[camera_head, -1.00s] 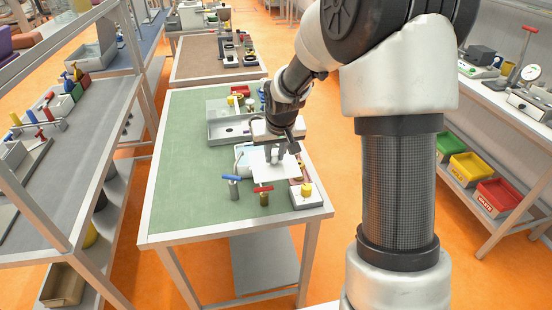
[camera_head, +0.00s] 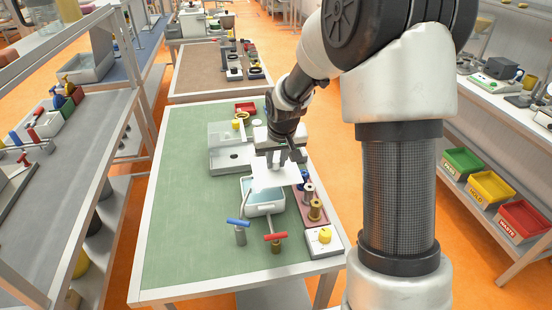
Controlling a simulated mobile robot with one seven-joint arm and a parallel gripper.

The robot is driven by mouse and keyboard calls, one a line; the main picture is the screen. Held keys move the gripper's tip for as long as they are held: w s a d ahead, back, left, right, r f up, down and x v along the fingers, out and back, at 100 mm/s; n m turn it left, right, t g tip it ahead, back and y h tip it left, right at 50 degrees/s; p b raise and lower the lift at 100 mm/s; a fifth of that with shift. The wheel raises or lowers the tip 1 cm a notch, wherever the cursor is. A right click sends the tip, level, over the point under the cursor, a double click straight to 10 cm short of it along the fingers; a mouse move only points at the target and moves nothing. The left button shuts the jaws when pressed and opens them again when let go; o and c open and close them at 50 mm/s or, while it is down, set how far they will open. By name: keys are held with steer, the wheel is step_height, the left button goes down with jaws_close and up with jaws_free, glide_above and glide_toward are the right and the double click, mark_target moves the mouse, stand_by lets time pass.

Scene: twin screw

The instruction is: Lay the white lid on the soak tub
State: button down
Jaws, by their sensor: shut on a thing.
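The white lid (camera_head: 276,178) is a flat square plate. My gripper (camera_head: 276,162) is shut on the lid from above and holds it roughly level. The soak tub (camera_head: 264,207) is a pale box with light blue inside, standing on the green bench mat. The lid appears above the tub's far part and hides it; the tub's near part shows uncovered. I cannot tell the height of the gap between lid and tub.
A blue-handled tool (camera_head: 239,230) and a red-handled tool (camera_head: 275,241) stand in front of the tub. A box with a yellow button (camera_head: 324,240) and brass parts (camera_head: 315,210) are to the right. A grey tray (camera_head: 232,158) lies behind. The mat's left side (camera_head: 185,215) is clear.

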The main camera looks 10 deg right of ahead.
mark_target(262, 174)
steer(key=shift+f+b, duration=1.45)
steer(key=shift+f, duration=1.15)
steer(key=shift+a+f, duration=0.15)
steer(key=shift+f, duration=0.05)
steer(key=shift+a+r+b, duration=0.2)
steer(key=shift+a+b, duration=0.8)
steer(key=shift+a, duration=1)
steer(key=shift+f+b, duration=0.55)
steer(key=shift+b, duration=0.3)
steer(key=c, duration=1.5)
jaws_free()
steer(key=shift+o, duration=0.5)
